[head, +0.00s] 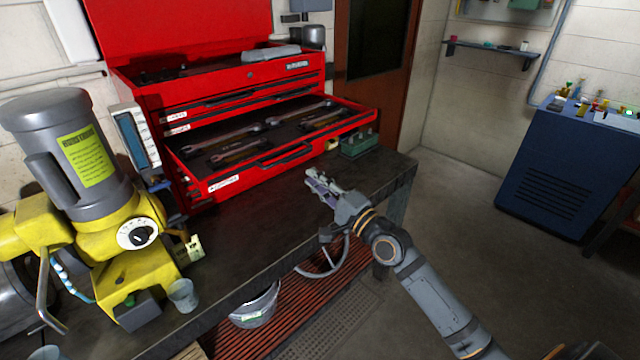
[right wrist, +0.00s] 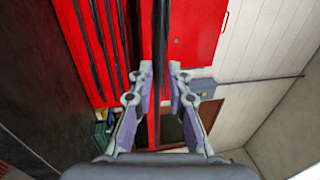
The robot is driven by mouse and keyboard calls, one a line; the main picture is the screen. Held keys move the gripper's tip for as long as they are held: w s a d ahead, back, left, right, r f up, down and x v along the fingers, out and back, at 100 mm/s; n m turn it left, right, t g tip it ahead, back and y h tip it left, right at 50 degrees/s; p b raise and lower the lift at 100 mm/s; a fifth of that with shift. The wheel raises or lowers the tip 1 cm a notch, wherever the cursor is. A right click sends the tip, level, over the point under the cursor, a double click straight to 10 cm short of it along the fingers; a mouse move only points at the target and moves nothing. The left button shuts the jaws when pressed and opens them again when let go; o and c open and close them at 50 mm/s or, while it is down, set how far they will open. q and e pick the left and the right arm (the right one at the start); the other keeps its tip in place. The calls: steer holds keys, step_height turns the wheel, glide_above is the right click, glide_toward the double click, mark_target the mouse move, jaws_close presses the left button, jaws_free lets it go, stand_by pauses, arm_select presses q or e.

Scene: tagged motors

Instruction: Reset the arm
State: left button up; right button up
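My right arm comes in from the lower right of the head view. Its gripper (head: 318,183) is over the dark workbench (head: 262,228), in front of the red tool chest's open drawer. In the right wrist view the two fingers of this gripper (right wrist: 160,78) stand apart with nothing between them, so it is open and empty. The red tool chest (right wrist: 188,32) shows beyond the fingers. My left gripper is not in view.
The red tool chest (head: 190,100) has an open drawer with several wrenches. A yellow and grey drill-like machine (head: 130,275) stands at the left, beside a small cup (head: 183,295). A green box (head: 360,143) sits near the bench's right end. A blue cabinet (head: 560,165) stands right; floor between is clear.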

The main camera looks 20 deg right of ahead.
steer(key=shift+s+d+f, duration=0.1)
steer(key=shift+s+d, duration=0.05)
steer(key=shift+s, duration=0.5)
steer(key=s+d+f+n+g+h, duration=0.15)
steer(key=d+f, duration=0.25)
steer(key=f, duration=0.7)
steer(key=d+f+n+g+h, duration=0.1)
steer(key=d+f+g+h, duration=0.15)
steer(key=f, duration=0.85)
steer(key=d+f+n+g+h, duration=0.1)
steer(key=d+f+g+h, duration=0.3)
steer(key=f, duration=0.7)
steer(key=s+d+f+n+g, duration=0.1)
steer(key=s+f+n, duration=0.1)
steer(key=s+f, duration=0.55)
steer(key=s+d+f+n+g, duration=0.1)
steer(key=s+f, duration=0.4)
steer(key=f, duration=0.6)
steer(key=s+a+f+n+g, duration=0.2)
steer(key=s+f, duration=0.3)
steer(key=s, duration=0.5)
steer(key=s+a+f+n+g, duration=0.3)
steer(key=s+f, duration=0.3)
steer(key=s, duration=0.5)
steer(key=s+a+f+n+g, duration=0.2)
steer(key=s+f, duration=0.4)
steer(key=s, duration=0.5)
steer(key=shift+a+f+n+g, duration=0.2)
steer(key=shift+n+g, duration=0.2)
steer(key=shift+n, duration=0.05)
